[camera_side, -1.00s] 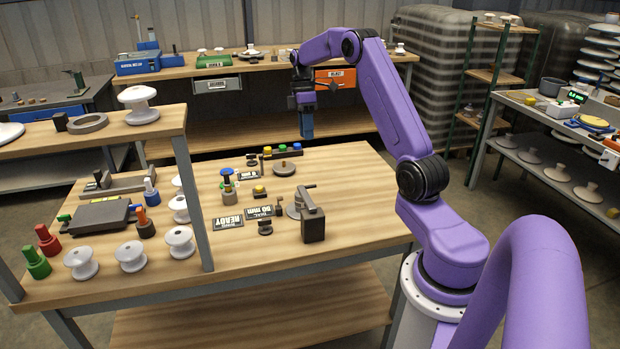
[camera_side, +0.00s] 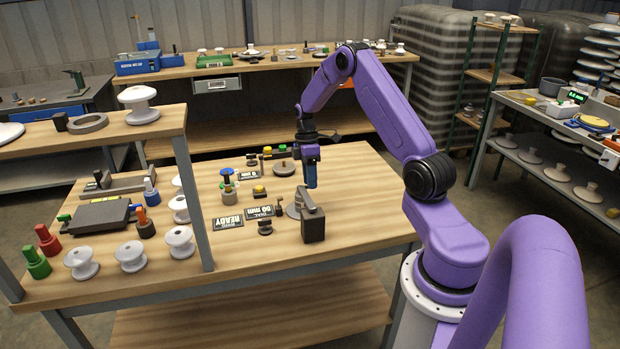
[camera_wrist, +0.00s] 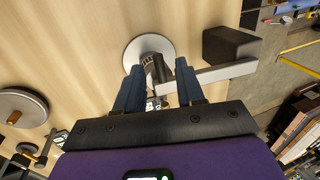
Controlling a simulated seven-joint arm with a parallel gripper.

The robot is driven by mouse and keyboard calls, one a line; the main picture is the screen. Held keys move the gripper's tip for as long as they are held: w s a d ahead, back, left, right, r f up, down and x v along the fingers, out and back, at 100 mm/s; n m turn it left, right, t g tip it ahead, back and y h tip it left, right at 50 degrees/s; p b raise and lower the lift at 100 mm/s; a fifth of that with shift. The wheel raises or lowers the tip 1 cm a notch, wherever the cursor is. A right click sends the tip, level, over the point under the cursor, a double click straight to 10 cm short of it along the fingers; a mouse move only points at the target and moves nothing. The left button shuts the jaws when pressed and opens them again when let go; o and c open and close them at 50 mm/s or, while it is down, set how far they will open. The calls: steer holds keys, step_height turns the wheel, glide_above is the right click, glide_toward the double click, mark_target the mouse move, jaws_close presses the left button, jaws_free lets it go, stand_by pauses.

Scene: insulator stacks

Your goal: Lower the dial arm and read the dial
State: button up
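The dial stand has a dark block post (camera_side: 313,225) and a pale round base disc (camera_side: 294,209) at the right of the bench. In the wrist view its grey arm (camera_wrist: 222,74) runs from the dark block (camera_wrist: 232,46) to a dark upright cylinder (camera_wrist: 161,74) beside the white disc (camera_wrist: 148,50). My gripper (camera_side: 310,186) points down just above the stand. In the wrist view its blue fingers are spread, one each side of the cylinder. I cannot tell whether they touch it. No dial reading is legible. A READY plate (camera_side: 229,221) lies left of the stand.
A small round part (camera_side: 265,228) and a "mm" plate (camera_side: 259,212) lie close left of the stand. A button bar (camera_side: 270,153) and a grey disc (camera_side: 284,168) are behind. White insulators (camera_side: 130,256) stand at the left. The bench right of the stand is clear.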

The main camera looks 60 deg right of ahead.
steer(key=shift+c, duration=0.3)
jaws_close()
steer(key=shift+s+a+r, duration=0.15)
steer(key=shift+a+r, duration=0.05)
steer(key=shift+r, duration=1)
steer(key=shift+s+a, duration=0.15)
steer(key=shift+f, duration=0.1)
steer(key=shift+o, duration=0.3)
jaws_free()
